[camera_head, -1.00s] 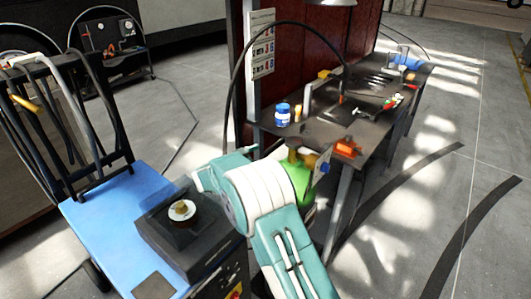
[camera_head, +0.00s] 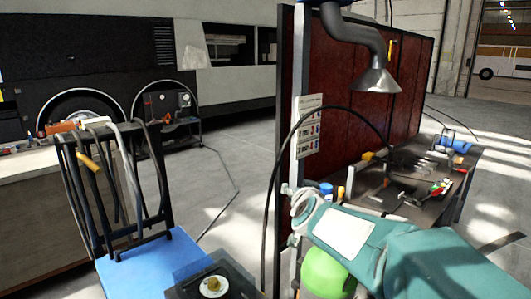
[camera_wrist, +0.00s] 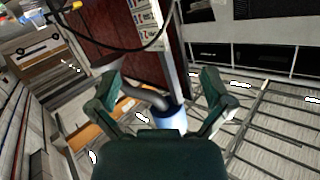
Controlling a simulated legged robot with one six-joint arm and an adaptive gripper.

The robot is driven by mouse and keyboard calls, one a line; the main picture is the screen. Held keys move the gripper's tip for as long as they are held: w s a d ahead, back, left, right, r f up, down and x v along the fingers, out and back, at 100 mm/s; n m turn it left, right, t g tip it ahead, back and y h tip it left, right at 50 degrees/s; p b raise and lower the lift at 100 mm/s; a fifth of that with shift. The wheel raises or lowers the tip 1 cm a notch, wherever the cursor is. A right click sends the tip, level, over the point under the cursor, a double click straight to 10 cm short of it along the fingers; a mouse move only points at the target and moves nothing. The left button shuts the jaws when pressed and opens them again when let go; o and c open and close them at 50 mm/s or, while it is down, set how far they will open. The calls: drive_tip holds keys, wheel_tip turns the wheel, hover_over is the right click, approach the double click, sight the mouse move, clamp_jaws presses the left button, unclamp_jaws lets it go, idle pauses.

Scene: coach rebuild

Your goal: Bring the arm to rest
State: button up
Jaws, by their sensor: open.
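My gripper (camera_wrist: 160,84) shows in the wrist view with its two dark green fingers spread wide apart. A grey pipe with a blue end (camera_wrist: 172,119) shows between and beyond the fingers; nothing is visibly gripped. In the head view my teal and white arm (camera_head: 345,235) reaches in from the lower right, bent in front of the workbench (camera_head: 460,185). I cannot clearly make out the gripper there.
A dark red screen (camera_head: 355,100) and a grey extraction hood (camera_head: 375,80) stand behind the arm. A blue trolley (camera_head: 150,262) with a hose rack is at left. Open floor (camera_head: 235,165) shows between trolley and screen.

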drive_tip(key=s+d+f+n+g, duration=0.1)
drive_tip(key=s+d+f+g, duration=0.1)
drive_tip(key=s, duration=0.9)
drive_tip(key=s+d+f+g, duration=0.2)
drive_tip(key=s+f+g, duration=0.2)
drive_tip(key=s, duration=0.7)
drive_tip(key=s+d+f+n+g, duration=0.1)
drive_tip(key=s+f, duration=0.4)
drive_tip(key=s, duration=0.7)
drive_tip(key=d+g, duration=0.1)
drive_tip(key=g, duration=0.1)
drive_tip(key=shift+d+n+g, duration=0.3)
drive_tip(key=shift+d+g, duration=0.1)
